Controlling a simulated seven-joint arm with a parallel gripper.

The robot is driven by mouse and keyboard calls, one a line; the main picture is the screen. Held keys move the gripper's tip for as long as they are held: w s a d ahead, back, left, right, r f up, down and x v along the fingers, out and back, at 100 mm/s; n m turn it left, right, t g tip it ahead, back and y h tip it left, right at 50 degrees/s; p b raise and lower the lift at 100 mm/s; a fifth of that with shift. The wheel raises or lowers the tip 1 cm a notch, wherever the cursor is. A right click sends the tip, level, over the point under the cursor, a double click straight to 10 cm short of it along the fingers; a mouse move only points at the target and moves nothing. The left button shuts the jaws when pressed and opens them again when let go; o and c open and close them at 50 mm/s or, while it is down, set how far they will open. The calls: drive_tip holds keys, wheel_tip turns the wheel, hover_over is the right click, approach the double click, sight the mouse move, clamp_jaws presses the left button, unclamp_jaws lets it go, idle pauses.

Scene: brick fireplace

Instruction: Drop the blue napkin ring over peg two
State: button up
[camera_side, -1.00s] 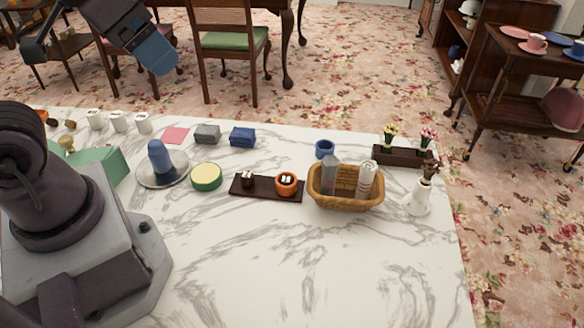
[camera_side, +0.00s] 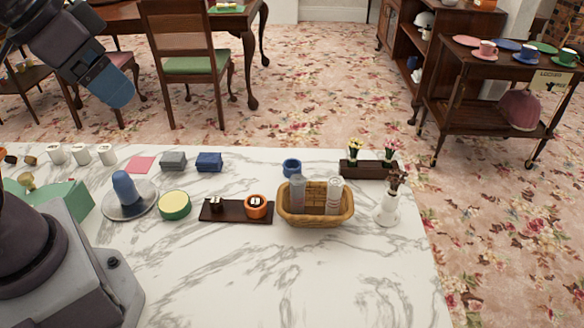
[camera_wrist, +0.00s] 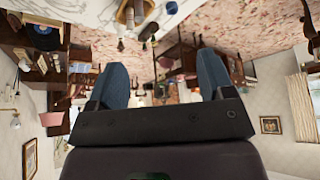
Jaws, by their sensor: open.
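The blue napkin ring (camera_side: 292,168) stands on the marble table behind the wicker basket, with its hollow top showing. A dark peg board (camera_side: 236,216) lies left of the basket. Its left peg (camera_side: 215,204) is bare, and an orange ring (camera_side: 259,207) sits around its right peg. White marks on the pegs are too small to read. My gripper (camera_side: 112,90) is raised at the upper left of the side view, far from the ring and board. In the wrist view its blue fingers (camera_wrist: 162,80) are wide apart with nothing between them.
A dark flower holder (camera_side: 370,170) and a white vase (camera_side: 388,210) stand to the right. The front table is clear.

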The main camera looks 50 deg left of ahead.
wheel_tip(320, 180, down, 2)
drive_tip(key=w+g, duration=0.1)
drive_tip(key=g, duration=0.1)
drive_tip(key=n+g, duration=0.4)
drive_tip(key=n, duration=1)
hover_over(293, 165)
drive_tip(key=s+d, duration=0.1)
drive_tip(key=d, duration=0.1)
wheel_tip(293, 165, down, 21)
drive_tip(key=f, duration=1.2)
drive_tip(key=shift+s+a, duration=0.2)
drive_tip(key=shift+a, duration=0.05)
drive_tip(key=c, duration=1)
